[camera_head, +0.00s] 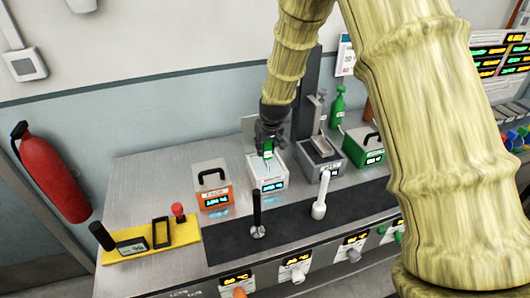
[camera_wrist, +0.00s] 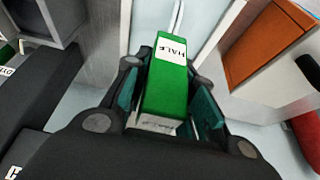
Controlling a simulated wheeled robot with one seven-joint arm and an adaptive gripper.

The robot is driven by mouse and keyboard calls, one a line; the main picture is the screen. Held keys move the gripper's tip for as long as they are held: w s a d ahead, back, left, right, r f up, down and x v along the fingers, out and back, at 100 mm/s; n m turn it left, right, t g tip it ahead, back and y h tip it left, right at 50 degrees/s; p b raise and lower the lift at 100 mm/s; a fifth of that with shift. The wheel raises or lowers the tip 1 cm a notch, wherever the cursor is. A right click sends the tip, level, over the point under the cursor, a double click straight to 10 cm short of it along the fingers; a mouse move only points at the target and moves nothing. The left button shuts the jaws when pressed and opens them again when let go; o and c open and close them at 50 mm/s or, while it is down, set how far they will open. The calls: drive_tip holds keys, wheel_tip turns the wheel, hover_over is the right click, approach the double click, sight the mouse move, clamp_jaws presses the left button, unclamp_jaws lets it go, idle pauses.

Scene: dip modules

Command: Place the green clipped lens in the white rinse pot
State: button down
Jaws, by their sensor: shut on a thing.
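The green clipped lens (camera_head: 267,152) is between the fingers of my gripper (camera_head: 268,142). In the head view the green piece overlaps the pot's open top. I cannot tell whether its lower end is inside the pot or above it.
An orange-fronted box with a black handle (camera_head: 212,188) stands left of the pot. A grey pot (camera_head: 322,160) and a green box (camera_head: 363,148) stand right. A black tool (camera_head: 257,215) and a white tool (camera_head: 321,195) stand upright on the dark mat (camera_head: 228,243) in front.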

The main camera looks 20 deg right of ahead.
sight(265, 153)
drive_tip(key=shift+f+p, duration=0.4)
drive_tip(key=shift+f, duration=1.2)
drive_tip(key=shift+f, duration=0.15)
drive_tip(key=c, duration=1.2)
unclamp_jaws()
drive_tip(key=shift+b+v, duration=1.6)
drive_tip(key=shift+v, duration=4.5)
drive_tip(key=shift+w, duration=0.15)
